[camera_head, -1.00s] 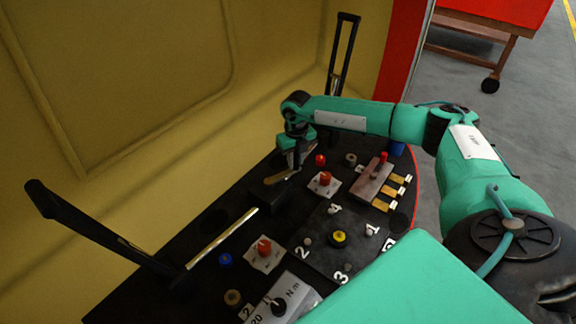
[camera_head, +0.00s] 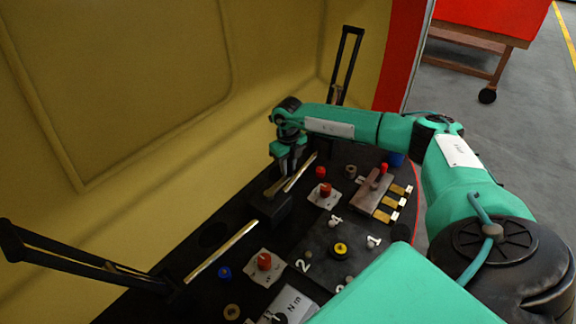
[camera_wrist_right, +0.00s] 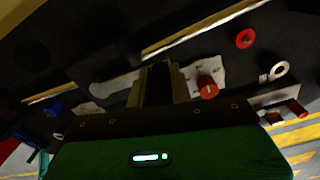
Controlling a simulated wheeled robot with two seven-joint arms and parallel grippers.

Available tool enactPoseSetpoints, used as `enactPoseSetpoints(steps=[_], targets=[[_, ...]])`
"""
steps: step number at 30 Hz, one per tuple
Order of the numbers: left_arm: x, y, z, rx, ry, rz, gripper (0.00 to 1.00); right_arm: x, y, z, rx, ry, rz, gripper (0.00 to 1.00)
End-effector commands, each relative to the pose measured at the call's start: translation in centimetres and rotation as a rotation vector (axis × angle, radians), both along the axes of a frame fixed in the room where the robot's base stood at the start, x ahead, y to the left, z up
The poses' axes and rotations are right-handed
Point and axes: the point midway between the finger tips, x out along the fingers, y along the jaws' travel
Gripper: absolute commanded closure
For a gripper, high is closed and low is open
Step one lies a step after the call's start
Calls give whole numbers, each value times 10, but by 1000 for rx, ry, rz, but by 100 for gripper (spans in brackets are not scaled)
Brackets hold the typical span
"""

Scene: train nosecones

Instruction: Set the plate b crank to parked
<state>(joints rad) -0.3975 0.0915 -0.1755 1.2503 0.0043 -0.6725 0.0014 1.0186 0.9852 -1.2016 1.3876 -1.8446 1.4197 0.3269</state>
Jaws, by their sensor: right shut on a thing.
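My right gripper (camera_head: 284,177) reaches down at the far end of the dark console and is shut on a short brass-coloured lever (camera_head: 273,190), beside a black block (camera_head: 270,209). In the right wrist view the closed fingers (camera_wrist_right: 160,85) meet a pale, flat lever (camera_wrist_right: 112,92); the gripped end is mostly hidden. I cannot tell from any label which part is the plate b crank. Red knobs on white plates stand close by, one at the middle (camera_head: 325,189) and one nearer (camera_head: 264,261). My left gripper is not in view.
A brass rail (camera_head: 222,252) runs along the console's left side. Black upright handles stand at the back (camera_head: 348,60) and left (camera_head: 70,256). A brown block (camera_head: 374,187), a yellow button (camera_head: 340,250) and a blue knob (camera_head: 224,273) crowd the console.

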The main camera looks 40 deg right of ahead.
Motion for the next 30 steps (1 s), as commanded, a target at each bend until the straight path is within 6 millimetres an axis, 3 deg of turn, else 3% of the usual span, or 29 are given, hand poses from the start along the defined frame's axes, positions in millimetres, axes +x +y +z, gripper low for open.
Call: enactPoseSetpoints(steps=[3, 4, 7, 19, 23, 30], targets=[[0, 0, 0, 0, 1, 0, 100, 1, 1, 1, 2, -5, -1, 100], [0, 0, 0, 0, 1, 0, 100, 1, 1, 1, 2, -5, -1, 75], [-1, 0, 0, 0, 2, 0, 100, 1, 1, 1, 2, -4, -1, 57], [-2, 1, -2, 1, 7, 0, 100, 1, 1, 9, 2, -3, 0, 57], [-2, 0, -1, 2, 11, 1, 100, 1, 0, 31, 1, -6, 0, 57], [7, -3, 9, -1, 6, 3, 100, 1, 1, 87, 1, -6, 0, 57]])
